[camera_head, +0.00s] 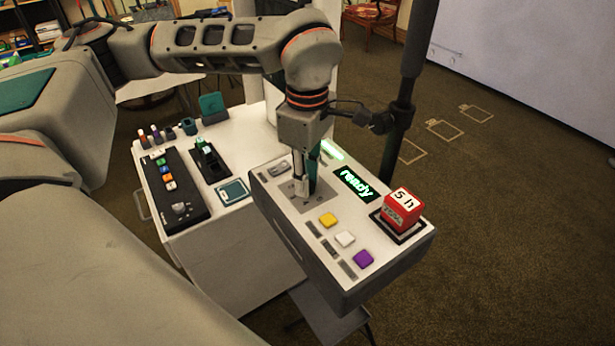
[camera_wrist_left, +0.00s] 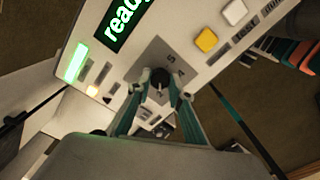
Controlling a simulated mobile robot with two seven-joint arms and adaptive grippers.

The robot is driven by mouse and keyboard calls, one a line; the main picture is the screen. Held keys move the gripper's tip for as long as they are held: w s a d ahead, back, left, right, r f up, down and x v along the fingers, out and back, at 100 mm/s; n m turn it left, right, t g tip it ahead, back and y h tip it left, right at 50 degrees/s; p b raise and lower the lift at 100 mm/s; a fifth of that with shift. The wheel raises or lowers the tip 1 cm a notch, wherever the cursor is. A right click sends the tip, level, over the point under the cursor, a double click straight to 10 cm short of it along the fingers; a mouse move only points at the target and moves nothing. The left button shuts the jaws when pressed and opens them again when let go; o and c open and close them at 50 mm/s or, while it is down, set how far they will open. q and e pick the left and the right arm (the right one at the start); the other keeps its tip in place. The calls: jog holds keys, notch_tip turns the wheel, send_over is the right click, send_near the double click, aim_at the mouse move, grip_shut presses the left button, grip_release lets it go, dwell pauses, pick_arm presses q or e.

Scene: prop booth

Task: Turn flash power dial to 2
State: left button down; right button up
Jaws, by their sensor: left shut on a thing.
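The flash power dial (camera_wrist_left: 160,82) is a small dark round knob with a light mark, on a grey plate (camera_wrist_left: 152,57) of the white control box. In the left wrist view the numbers 5 and 4 show beside it; other numbers are hidden or too small to read. My left gripper (camera_wrist_left: 158,88) points down with its two fingers closed around the dial. In the head view my left gripper (camera_head: 304,190) is over the grey plate (camera_head: 322,202), and its fingers hide the dial. My right gripper is in neither view.
The control box (camera_head: 290,235) bears a green "ready" display (camera_head: 356,184), yellow (camera_head: 328,220), white (camera_head: 345,239) and purple (camera_head: 363,258) buttons, and a red cube (camera_head: 402,207). A black panel (camera_head: 180,207) lies to the left. A dark pole (camera_head: 398,130) stands behind.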

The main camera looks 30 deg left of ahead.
pick_arm(q)
jog(key=shift+w+r, duration=0.1)
jog(key=c, duration=1.8)
grip_release()
notch_tip(320, 180, up, 12)
jog(key=shift+f, duration=0.1)
